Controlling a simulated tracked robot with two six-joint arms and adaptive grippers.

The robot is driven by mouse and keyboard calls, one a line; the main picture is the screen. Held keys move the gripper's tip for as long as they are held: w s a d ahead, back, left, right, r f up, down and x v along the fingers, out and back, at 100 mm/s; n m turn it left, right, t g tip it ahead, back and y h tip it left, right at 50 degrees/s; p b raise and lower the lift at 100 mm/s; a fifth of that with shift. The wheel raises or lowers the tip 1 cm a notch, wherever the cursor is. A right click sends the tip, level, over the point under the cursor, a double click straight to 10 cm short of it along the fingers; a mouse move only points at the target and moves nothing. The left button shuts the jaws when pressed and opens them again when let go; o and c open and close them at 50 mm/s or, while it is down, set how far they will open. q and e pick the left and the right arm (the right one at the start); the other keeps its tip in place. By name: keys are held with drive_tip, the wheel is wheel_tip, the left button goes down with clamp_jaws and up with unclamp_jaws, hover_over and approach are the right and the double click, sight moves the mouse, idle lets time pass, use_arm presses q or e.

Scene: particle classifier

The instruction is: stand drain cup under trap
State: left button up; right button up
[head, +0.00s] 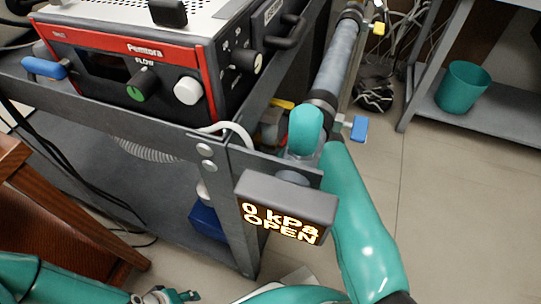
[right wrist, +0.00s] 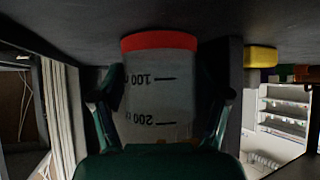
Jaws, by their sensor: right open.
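A graduated cup (right wrist: 160,88) with a red band and the marks 100 and 200 fills the middle of the right wrist view. The marks are upside down there, and the red band meets a dark grey surface. My right gripper (right wrist: 160,100) is open, with one finger on each side of the cup; contact cannot be told. In the head view my right arm reaches behind the display box (head: 285,205), and its gripper and the cup are hidden. I cannot clearly make out the trap. My left gripper (head: 172,297) is at the bottom edge, only partly visible.
The display reads 0 kPa OPEN. A red and black flow unit (head: 130,70) sits on the grey cart (head: 95,115).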

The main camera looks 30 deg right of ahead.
drive_tip(key=shift+r, duration=0.15)
drive_tip(key=shift+s+r+p, duration=0.15)
drive_tip(key=shift+p, duration=0.15)
drive_tip(key=p+v, duration=0.4)
drive_tip(key=v, duration=0.7)
drive_tip(key=shift+s+a+r, duration=0.2)
drive_tip(key=shift+d, duration=0.1)
